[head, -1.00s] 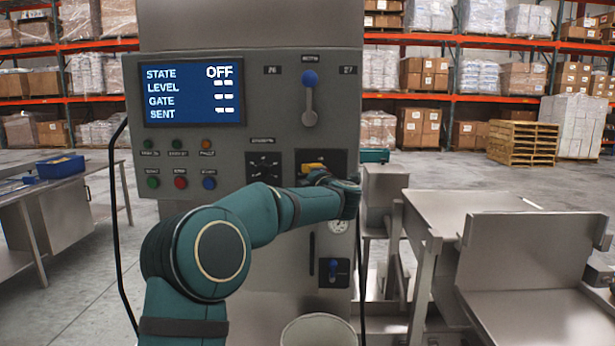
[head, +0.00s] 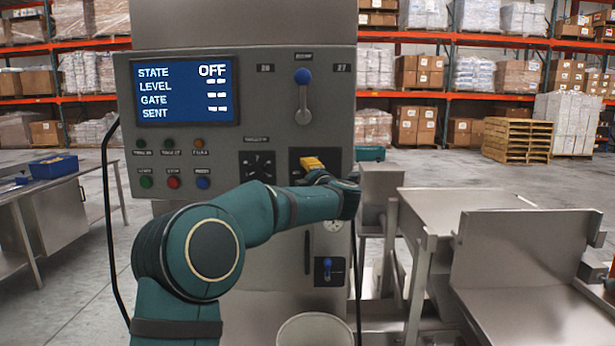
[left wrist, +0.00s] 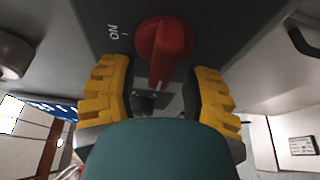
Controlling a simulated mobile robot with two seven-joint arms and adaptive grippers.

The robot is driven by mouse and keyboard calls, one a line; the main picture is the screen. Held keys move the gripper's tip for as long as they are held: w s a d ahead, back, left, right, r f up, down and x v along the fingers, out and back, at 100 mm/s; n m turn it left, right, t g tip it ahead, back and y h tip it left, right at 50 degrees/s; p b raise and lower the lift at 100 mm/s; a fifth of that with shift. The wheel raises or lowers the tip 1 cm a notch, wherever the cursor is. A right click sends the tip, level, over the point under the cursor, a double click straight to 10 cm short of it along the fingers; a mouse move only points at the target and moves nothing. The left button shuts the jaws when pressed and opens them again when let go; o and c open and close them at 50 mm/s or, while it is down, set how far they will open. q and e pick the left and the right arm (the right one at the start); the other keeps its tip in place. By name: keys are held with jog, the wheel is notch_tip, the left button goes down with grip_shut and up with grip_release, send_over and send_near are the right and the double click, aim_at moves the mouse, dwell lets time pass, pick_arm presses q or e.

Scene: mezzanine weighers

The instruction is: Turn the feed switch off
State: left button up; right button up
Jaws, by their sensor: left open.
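The red feed switch (left wrist: 165,50) is a rotary knob on a dark plate in the left wrist view, with an "ON" mark beside it. Its pointed grip is toward the bottom of that view. My left gripper (left wrist: 158,75) is open, its yellow fingers on either side of the knob; I cannot tell whether they touch it. In the head view my left gripper (head: 313,163) is at the dark switch plate (head: 308,154) on the grey cabinet, and the arm and fingers hide the knob. My right gripper is not in view.
The cabinet's screen (head: 186,92) reads STATE OFF. A blue-knobbed lever (head: 303,90) is above the switch, a black dial (head: 258,166) left of it, and a small blue switch (head: 328,270) below. Steel stands (head: 470,212) are to the right; a bucket (head: 314,331) is below.

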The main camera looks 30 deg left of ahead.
pick_arm(q)
jog(key=v, duration=1.1)
jog(key=shift+d, duration=0.2)
jog(key=shift+w, duration=0.15)
jog(key=d+f+m+t+h, duration=0.1)
jog(key=d+f+m+h, duration=0.4)
jog(key=f, duration=0.6)
jog(key=d+f+m+h, duration=0.35)
jog(key=f+m, duration=0.25)
jog(key=f, duration=0.5)
jog(key=d+f+m+t+h, duration=0.1)
jog(key=d+f+m+h, duration=0.2)
jog(key=d+f+m, duration=0.5)
jog(key=s+d+f+m+g+h, duration=0.15)
jog(key=s+f, duration=0.25)
jog(key=f, duration=0.4)
jog(key=s+d+f+m+g+h, duration=0.1)
jog(key=s+d+f+g+h, duration=0.15)
jog(key=s+f, duration=0.35)
jog(key=s+d+f+m+g+h, duration=0.1)
jog(key=s+d+f+m+g, duration=0.1)
jog(key=s+f, duration=0.3)
jog(key=s+d+f+m+g+h, duration=0.2)
jog(key=s+f, duration=0.4)
jog(key=s, duration=0.7)
jog(key=d+m+g, duration=0.1)
jog(key=m+g, duration=0.1)
jog(key=shift+g, duration=0.4)
jog(key=shift+f, duration=0.1)
